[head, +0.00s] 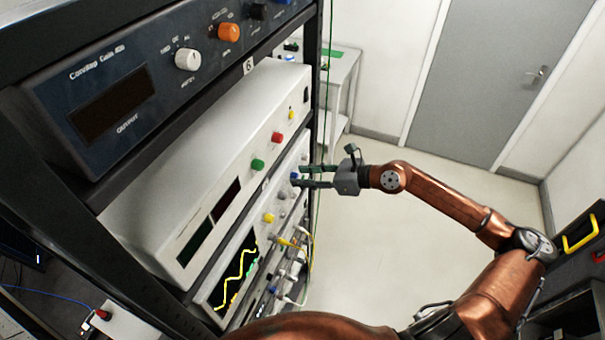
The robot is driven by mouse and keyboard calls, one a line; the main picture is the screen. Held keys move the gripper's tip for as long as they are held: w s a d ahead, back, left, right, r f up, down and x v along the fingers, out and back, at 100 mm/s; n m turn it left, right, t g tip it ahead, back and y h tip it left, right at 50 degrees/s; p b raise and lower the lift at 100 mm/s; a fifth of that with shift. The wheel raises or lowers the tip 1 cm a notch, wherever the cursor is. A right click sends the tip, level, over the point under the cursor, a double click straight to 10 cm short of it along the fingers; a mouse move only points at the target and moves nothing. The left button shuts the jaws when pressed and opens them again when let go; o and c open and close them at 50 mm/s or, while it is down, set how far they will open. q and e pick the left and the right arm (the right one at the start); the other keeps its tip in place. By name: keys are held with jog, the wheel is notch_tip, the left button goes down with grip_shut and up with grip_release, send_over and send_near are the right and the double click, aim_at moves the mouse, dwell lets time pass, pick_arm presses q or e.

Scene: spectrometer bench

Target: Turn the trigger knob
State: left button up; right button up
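The oscilloscope (227,266) with a yellow trace sits low in the rack, and its front panel carries several small knobs. A blue knob (294,176) is at the far upper part of this panel; no label is readable, so I cannot tell for sure that it is the trigger knob. My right gripper (298,176) reaches in from the right, its fingers apart and their tips at the blue knob, one on each side in the picture. Contact with the knob cannot be made out. My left gripper is out of view.
Above the oscilloscope is a white unit (160,215) with green, red and yellow knobs, and above that a dark blue unit (60,100). Cables (300,240) plug into the panels below the gripper. A black rack post (313,60) stands beyond. Open floor (390,260) lies right.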

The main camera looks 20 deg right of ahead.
jog(key=shift+w+a+f, duration=0.1)
jog(key=shift+a, duration=0.05)
jog(key=shift+c, duration=0.7)
grip_shut()
